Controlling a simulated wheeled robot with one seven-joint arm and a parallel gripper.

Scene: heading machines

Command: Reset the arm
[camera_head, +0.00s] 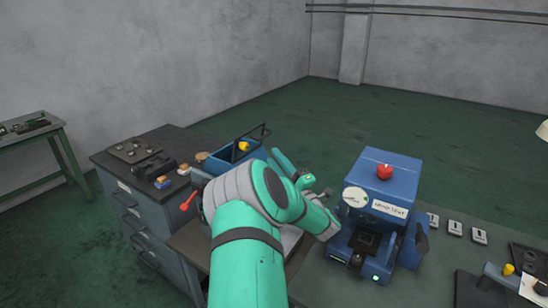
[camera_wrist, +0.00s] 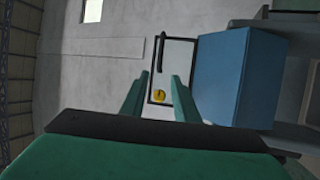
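My green arm (camera_head: 247,265) rises from the bottom of the head view and bends over the work table, partly hiding a blue machine behind it. In the wrist view my gripper (camera_wrist: 158,95) has its two green fingers spread apart with nothing held between them. A black frame with a yellow knob (camera_wrist: 159,98) shows beyond the fingertips, beside a blue machine body (camera_wrist: 238,78).
A blue machine with a red button (camera_head: 384,171) and a dial stands right of my arm. The partly hidden blue machine (camera_head: 228,163) has a red-handled lever (camera_head: 188,200). A drawer cabinet (camera_head: 140,205) stands left, holding small parts. Switches (camera_head: 455,227) lie right. Floor behind is clear.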

